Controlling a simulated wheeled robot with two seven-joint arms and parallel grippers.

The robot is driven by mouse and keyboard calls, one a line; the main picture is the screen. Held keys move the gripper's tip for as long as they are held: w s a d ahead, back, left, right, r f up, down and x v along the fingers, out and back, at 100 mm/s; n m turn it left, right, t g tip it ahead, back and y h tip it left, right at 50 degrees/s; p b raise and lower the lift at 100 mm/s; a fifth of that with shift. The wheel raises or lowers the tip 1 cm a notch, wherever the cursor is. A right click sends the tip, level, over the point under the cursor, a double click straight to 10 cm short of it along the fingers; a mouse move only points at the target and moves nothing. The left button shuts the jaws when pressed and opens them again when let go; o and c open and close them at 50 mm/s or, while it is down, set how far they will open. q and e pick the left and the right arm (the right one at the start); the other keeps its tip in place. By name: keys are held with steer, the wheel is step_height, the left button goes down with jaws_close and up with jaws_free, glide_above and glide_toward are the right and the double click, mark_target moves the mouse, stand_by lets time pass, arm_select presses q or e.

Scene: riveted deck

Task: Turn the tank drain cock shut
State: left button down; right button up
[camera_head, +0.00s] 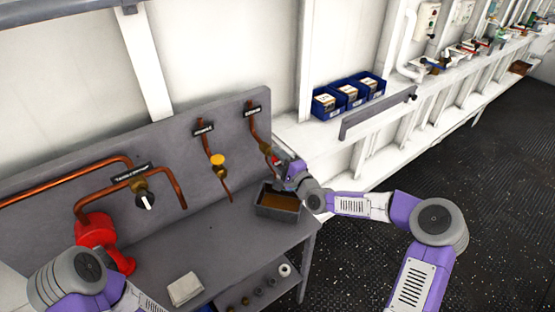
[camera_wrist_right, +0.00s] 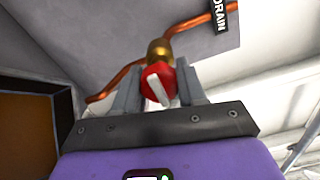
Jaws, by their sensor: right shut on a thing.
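The drain cock has a red knob with a white stripe (camera_wrist_right: 158,84) on a brass body (camera_wrist_right: 159,50), set in a copper pipe under a label reading DRAIN (camera_wrist_right: 220,16). In the wrist view the stripe slants steeply, at an angle to the pipe. In the head view the cock (camera_head: 266,149) is the rightmost on the grey panel, its knob partly hidden. My right gripper (camera_head: 279,164) is at the knob. In the wrist view its fingers (camera_wrist_right: 160,92) are shut on the knob, one on each side.
A grey tray with brown contents (camera_head: 277,203) stands under the drain pipe. A yellow-knobbed cock (camera_head: 218,162), a black knob with a white mark (camera_head: 146,199) and a red fitting (camera_head: 100,238) are to the left. Blue bins (camera_head: 349,95) stand on the ledge behind.

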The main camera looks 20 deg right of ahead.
steer(key=o, duration=1)
steer(key=shift+o, duration=0.2)
steer(key=v, duration=0.7)
steer(key=shift+s+d, duration=0.15)
steer(key=shift+s, duration=0.15)
